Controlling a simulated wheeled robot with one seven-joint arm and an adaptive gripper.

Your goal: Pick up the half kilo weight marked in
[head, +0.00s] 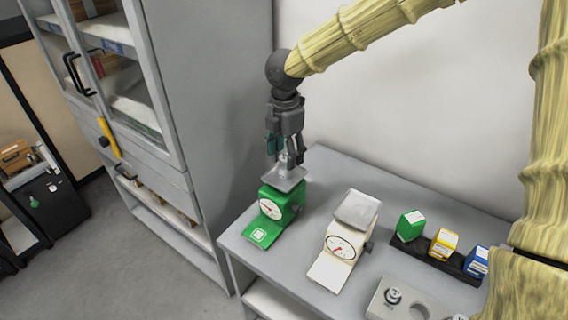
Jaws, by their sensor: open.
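My gripper (284,150) is open and points down over the pan of the green scale (272,210). A small silver weight (285,161) shows on or just above that pan, between my fingers. Its marking is too small to read, and the fingers partly hide it. Another metal weight (393,296) stands in a light grey holder block (378,308) at the front right. A further weight (459,317) is cut off by the bottom edge. I cannot read their markings.
A cream scale (343,242) stands right of the green one on the grey table (400,187). Green (410,225), yellow (443,243) and blue (477,262) boxes sit in a dark rack at the right. A tall grey cabinet (215,120) stands at the left.

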